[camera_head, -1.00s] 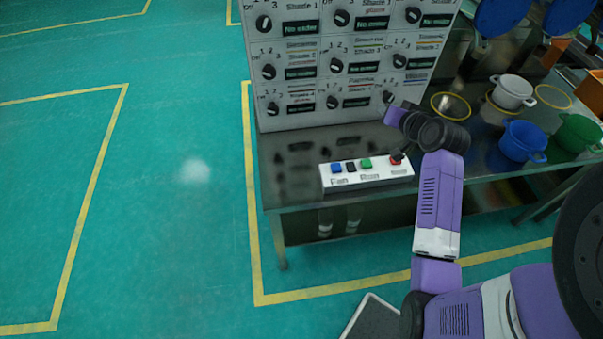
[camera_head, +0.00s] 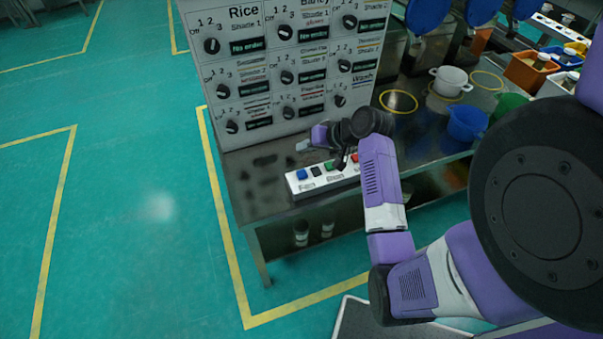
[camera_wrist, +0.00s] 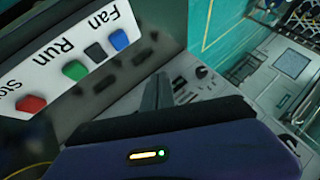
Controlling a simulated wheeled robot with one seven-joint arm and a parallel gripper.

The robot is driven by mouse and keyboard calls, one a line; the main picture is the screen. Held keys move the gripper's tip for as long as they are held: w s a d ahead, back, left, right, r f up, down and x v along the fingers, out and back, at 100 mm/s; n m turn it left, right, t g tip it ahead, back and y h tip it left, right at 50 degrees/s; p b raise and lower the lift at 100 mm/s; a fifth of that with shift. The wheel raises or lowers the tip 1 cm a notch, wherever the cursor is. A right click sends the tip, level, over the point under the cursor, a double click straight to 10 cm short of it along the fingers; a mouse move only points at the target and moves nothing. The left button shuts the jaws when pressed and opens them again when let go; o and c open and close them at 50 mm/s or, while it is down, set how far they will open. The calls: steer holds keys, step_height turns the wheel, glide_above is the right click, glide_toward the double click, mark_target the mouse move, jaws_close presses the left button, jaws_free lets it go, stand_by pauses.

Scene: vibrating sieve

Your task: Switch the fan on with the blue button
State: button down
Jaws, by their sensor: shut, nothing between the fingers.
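A white button box (camera_head: 342,180) sits on the dark metal table in front of the control cabinet. Its blue button (camera_head: 301,174), at the left end above the label "Fan", also shows in the wrist view (camera_wrist: 119,39). A black button (camera_head: 315,171) and a green button (camera_head: 329,166) follow to its right, and a red one (camera_head: 355,157) is at the far end. My gripper (camera_head: 303,146) is shut and empty, pointing left, behind and above the box, apart from the blue button. Its dark fingers (camera_wrist: 160,84) also show in the wrist view, beside the box.
The grey cabinet (camera_head: 270,75) with several knobs and displays rises behind the box, close to my gripper. A white pot (camera_head: 450,82), a blue pot (camera_head: 467,123) and a green pot stand to the right. The table (camera_head: 258,196) is clear left of the box.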

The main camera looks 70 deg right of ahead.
steer(key=b, duration=0.6)
glide_above(305, 175)
step_height(305, 175, down, 6)
steer(key=shift+d+f, duration=0.1)
steer(key=shift+f, duration=0.05)
steer(key=shift+w+f+b, duration=0.1)
steer(key=shift+f+b, duration=0.7)
steer(key=shift+f, duration=0.4)
steer(key=shift+f, duration=0.15)
stand_by(0.6)
steer(key=shift+f, duration=0.3)
steer(key=shift+f, duration=0.5)
stand_by(0.7)
steer(key=shift+r, duration=0.1)
steer(key=shift+r+p, duration=0.75)
steer(key=shift+r, duration=0.1)
steer(key=shift+r+p, duration=2.4)
steer(key=shift+r, duration=0.1)
